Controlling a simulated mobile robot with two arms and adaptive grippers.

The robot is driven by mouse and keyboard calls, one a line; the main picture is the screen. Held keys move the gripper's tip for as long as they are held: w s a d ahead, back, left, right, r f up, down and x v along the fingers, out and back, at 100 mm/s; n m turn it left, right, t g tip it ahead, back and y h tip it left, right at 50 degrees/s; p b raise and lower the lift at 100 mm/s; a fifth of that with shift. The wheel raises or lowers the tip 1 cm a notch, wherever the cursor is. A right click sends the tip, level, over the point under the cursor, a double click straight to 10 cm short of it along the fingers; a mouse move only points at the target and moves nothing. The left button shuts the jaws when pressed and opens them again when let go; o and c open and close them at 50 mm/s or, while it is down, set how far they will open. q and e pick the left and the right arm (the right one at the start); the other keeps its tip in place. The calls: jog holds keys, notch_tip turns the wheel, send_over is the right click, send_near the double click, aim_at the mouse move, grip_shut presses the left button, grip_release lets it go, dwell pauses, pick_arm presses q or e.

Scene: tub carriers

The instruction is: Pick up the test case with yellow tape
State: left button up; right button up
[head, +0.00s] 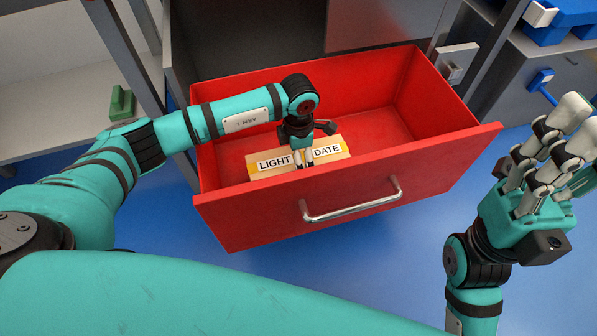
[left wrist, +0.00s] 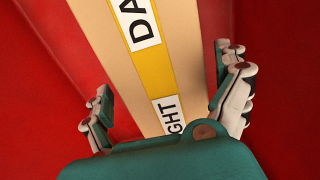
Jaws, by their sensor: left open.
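The test case (head: 273,172) is a tan box with yellow tape and white labels reading LIGHT and DATE. My left gripper (head: 304,158) points down over the middle of the case, between the two labels. In the left wrist view the case (left wrist: 98,35) runs between the spread fingers of my left gripper (left wrist: 165,90), which is open and empty. I cannot tell whether the fingers touch it. My right gripper (head: 560,140) is raised outside the drawer at the right, fingers apart and empty.
The drawer's raised red walls surround the case, with bare floor inside to its right. A metal handle (head: 352,204) sticks out from the drawer front. A green object (head: 121,103) stands on the shelf at left. Blue things (head: 560,20) sit at the upper right.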

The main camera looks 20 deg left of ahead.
pick_arm(q)
jog(key=shift+f, duration=0.1)
jog(key=c, duration=1.5)
jog(key=shift+w, duration=0.1)
jog(key=shift+r, duration=0.2)
